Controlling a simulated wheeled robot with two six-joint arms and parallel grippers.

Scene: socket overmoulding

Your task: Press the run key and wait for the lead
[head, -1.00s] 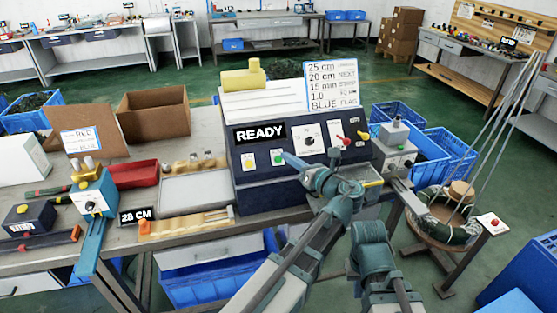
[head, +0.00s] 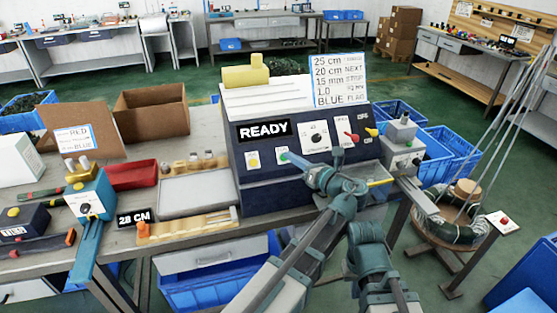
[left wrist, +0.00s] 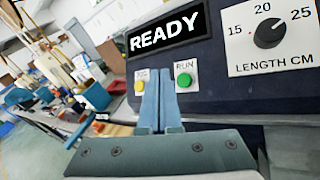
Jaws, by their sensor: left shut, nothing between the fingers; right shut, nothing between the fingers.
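The dark machine panel (head: 225,150) shows READY on its display (head: 264,131). The green run key (left wrist: 184,80) sits under the RUN label, right of a yellow key (left wrist: 141,87) in the left wrist view. The run key also shows in the head view (head: 283,158). My left gripper (left wrist: 160,74) is shut and empty, its fingertips in front of the panel between the two keys, close to the green one. I cannot tell whether it touches. My right gripper (head: 369,236) is low, in front of the machine; its fingers are hard to make out. I see no clear finished lead.
A length knob (left wrist: 269,33) is right of the run key. A grey tray (head: 197,191) and a wooden fixture (head: 190,228) lie left of the machine. A cable coil (head: 447,231) stands at right.

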